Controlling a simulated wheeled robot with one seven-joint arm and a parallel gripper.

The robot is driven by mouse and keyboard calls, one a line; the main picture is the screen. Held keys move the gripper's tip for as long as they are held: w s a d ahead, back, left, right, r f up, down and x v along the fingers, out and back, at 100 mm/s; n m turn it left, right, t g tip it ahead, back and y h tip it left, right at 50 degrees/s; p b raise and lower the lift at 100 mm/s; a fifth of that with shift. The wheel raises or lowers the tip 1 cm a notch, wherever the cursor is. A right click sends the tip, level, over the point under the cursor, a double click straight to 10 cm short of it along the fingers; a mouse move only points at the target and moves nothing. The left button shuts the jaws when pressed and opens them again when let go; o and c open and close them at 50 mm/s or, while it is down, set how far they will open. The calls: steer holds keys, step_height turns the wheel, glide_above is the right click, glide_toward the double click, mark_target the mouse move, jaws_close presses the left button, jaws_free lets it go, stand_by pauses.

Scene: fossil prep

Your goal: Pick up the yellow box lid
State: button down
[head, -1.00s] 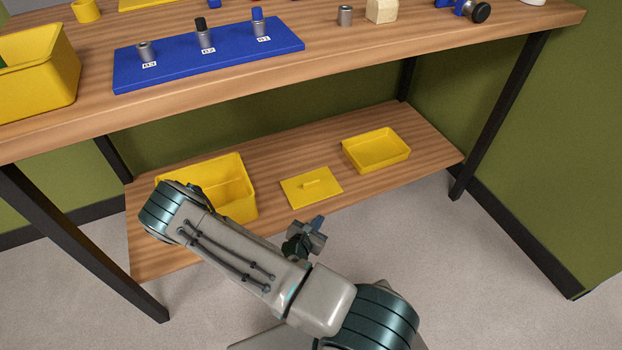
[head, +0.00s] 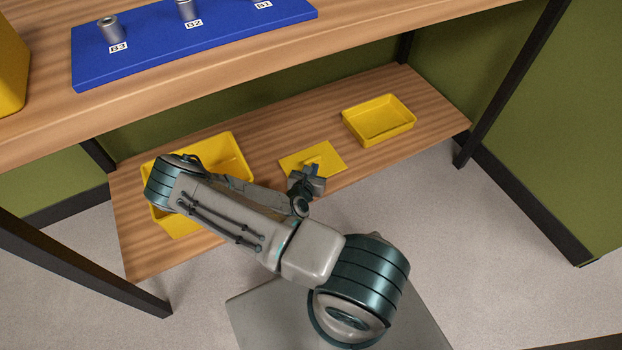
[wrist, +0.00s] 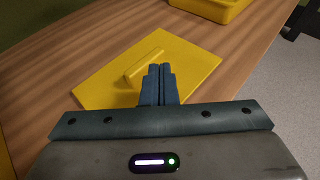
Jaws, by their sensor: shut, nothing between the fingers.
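The yellow box lid (head: 325,153) lies flat on the lower wooden shelf, between a deep yellow box and a shallow yellow tray. In the wrist view the lid (wrist: 190,62) shows its raised bar handle (wrist: 145,67) on top. My gripper (head: 312,168) is over the lid's near part in the head view. In the wrist view my gripper (wrist: 159,68) is shut and empty, its fingertips just right of the handle. I cannot tell whether the fingertips touch the lid.
The deep yellow box (head: 235,150) stands left on the lower shelf (head: 135,235), partly hidden by my arm. The shallow yellow tray (head: 378,120) stands to the right. The upper tabletop (head: 240,65) with a blue rack (head: 150,52) overhangs the shelf's back. A dark table leg (head: 515,85) stands right.

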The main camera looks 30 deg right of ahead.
mark_target(319, 160)
steer(key=w+d+b, duration=0.1)
steer(key=w+d, duration=0.3)
steer(key=shift+w+f+b, duration=0.1)
steer(key=shift+f+b, duration=0.05)
steer(key=shift+b, duration=0.15)
steer(key=shift+f+b, duration=0.45)
steer(key=shift+b, duration=0.1)
steer(key=shift+p, duration=0.4)
steer(key=shift+f, duration=0.25)
steer(key=shift+f, duration=0.1)
